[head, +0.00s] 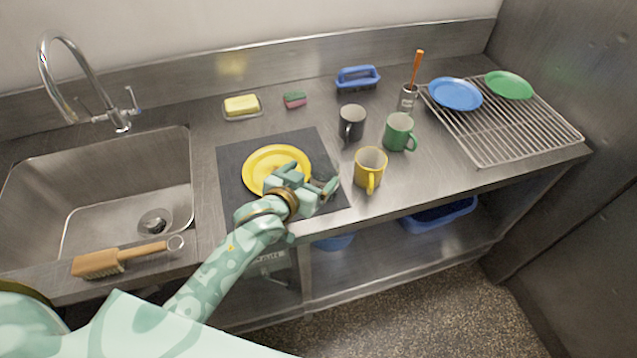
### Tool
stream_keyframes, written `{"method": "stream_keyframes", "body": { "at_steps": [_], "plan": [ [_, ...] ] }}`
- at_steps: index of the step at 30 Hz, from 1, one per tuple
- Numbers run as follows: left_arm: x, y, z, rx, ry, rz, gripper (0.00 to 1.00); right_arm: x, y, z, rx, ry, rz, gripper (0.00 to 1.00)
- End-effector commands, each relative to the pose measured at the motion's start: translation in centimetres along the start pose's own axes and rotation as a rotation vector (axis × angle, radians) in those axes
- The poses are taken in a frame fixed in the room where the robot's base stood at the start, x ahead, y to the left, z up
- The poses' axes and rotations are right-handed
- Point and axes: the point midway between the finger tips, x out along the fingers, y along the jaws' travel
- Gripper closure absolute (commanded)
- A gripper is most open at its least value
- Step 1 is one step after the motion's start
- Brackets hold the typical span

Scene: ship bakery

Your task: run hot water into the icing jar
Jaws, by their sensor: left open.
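A small grey jar-like container (407,99) with an orange-handled tool (416,68) standing in it is at the back right of the counter. I cannot tell for sure that it is the icing jar. The curved metal tap (75,90) stands behind the sink (105,195) at the left; no water shows running. My left gripper (324,188) is open and empty. It is over the right part of the dark mat, beside the yellow plate (254,169) and left of the yellow mug (369,160). My right gripper is not in view.
A black mug (352,119) and a green mug (398,129) stand near the jar. A wire rack (500,135) holds a blue plate (455,94) and a green plate (509,84). A wooden brush (122,258) lies at the sink's front edge.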

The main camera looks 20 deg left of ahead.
Motion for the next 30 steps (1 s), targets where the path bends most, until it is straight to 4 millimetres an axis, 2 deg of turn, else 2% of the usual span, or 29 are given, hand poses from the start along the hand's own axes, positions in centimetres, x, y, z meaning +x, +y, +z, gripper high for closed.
{"method": "stream_keyframes", "body": {
  "at_steps": [4, 9, 12, 20, 25, 26, 30],
  "plan": [
    [1.3, 0.2, 0.1, 0.0, -0.002, 0.001, 0.15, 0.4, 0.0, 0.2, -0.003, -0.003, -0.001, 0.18],
    [4.2, 0.2, 0.0, 0.0, -0.001, 0.001, 0.15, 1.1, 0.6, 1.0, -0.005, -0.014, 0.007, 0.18],
    [5.2, 0.2, 0.0, 0.001, -0.002, 0.0, 0.15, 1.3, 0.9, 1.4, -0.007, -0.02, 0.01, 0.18],
    [5.5, 0.3, -0.1, 0.0, -0.002, 0.001, 0.15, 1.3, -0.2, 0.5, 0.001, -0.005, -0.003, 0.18],
    [5.4, 0.2, -0.1, 0.0, -0.002, 0.001, 0.63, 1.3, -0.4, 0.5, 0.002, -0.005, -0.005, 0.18],
    [5.4, 0.2, -0.1, 0.0, -0.002, 0.001, 0.67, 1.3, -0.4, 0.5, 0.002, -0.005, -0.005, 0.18],
    [5.4, 0.2, -0.1, 0.001, -0.002, 0.0, 0.67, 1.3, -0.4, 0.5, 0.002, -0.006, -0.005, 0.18]
  ]
}}
